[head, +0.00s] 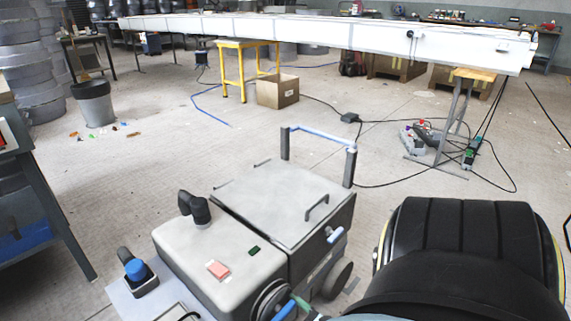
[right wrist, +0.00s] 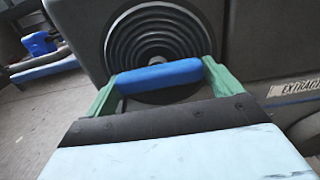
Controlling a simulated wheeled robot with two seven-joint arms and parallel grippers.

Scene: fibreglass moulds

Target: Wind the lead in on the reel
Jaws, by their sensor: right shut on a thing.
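The reel (right wrist: 158,32) shows as dark concentric rings on the grey side of a machine in the right wrist view. In the head view the reel (head: 266,298) is at the bottom, low on the machine's near side, partly cut off. My right gripper (right wrist: 160,78) has green fingers, shut on a blue bar-shaped handle (right wrist: 160,74) in front of the reel. The handle crosses the reel's lower half and hides part of it. How it joins the reel is hidden. I cannot tell which cable is the reel's lead. My left gripper is not in view.
The grey wheeled machine (head: 212,255) has a lidded box and push bar (head: 318,133). Black cables (head: 400,183) lie on the floor behind it, near power strips (head: 470,153). A cardboard box (head: 278,91), bin (head: 94,103) and long white mould (head: 330,32) stand further back.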

